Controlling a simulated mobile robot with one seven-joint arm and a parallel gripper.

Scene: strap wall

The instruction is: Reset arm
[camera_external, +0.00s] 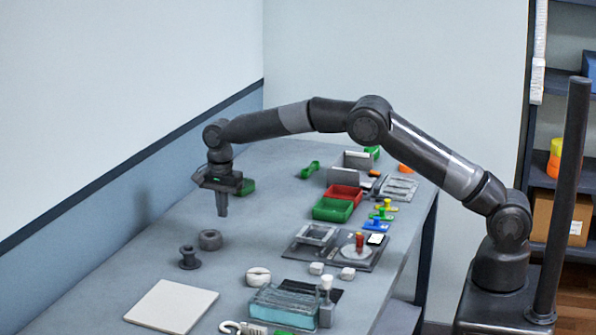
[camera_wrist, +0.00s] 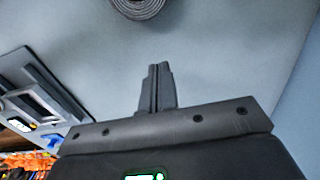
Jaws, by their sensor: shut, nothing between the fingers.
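My gripper (camera_external: 222,204) hangs from the stretched-out arm above the left part of the grey workbench (camera_external: 245,285), fingers pointing down. The two fingers are together with nothing between them, also in the wrist view (camera_wrist: 158,68). A grey rolled strap (camera_external: 210,240) lies on the bench below and slightly left of the gripper; its coil also shows at the top of the wrist view (camera_wrist: 138,5). The gripper is apart from it. A dark spool (camera_external: 189,259) stands beside the roll.
A white board (camera_external: 171,306) lies at the front left. A glassy block (camera_external: 290,304) and a white roll (camera_external: 258,276) are at the front. A dark tray (camera_external: 335,250), a green bin (camera_external: 332,210) and a red bin (camera_external: 343,193) stand to the right. Bench around the roll is mostly clear.

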